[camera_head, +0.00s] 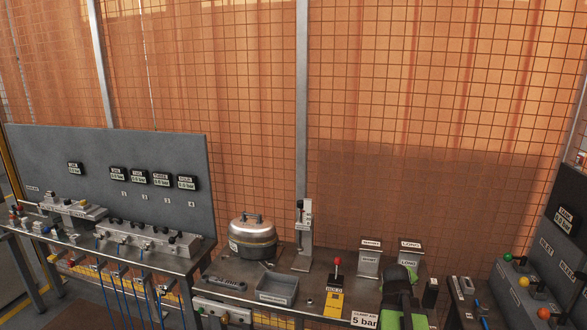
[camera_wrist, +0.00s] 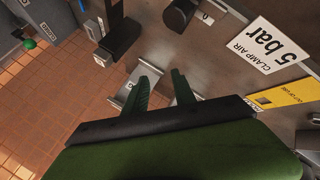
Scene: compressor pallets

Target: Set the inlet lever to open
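The levers stand at the right edge of the head view, before a dark panel (camera_head: 567,225). They have a green ball knob (camera_head: 507,257), a yellow ball knob (camera_head: 523,281) and an orange ball knob (camera_head: 543,313). The panel labels are small; one beside the green knob seems to read INLET, but I cannot be sure of the lever's setting. A green ball also shows at the upper left of the wrist view (camera_wrist: 29,44). My gripper (camera_wrist: 160,88) has two green fingers spread apart with nothing between them. It is over the bench, left of the levers and apart from them.
The middle bench holds a round metal pot (camera_head: 252,238), a grey tray (camera_head: 277,291), a red-knobbed lever on a yellow HOLD base (camera_head: 334,302) and a CLAMP AIR 5 bar sign (camera_wrist: 266,45). Small dark items (camera_head: 461,285) lie between my arm and the levers. Wire mesh stands behind.

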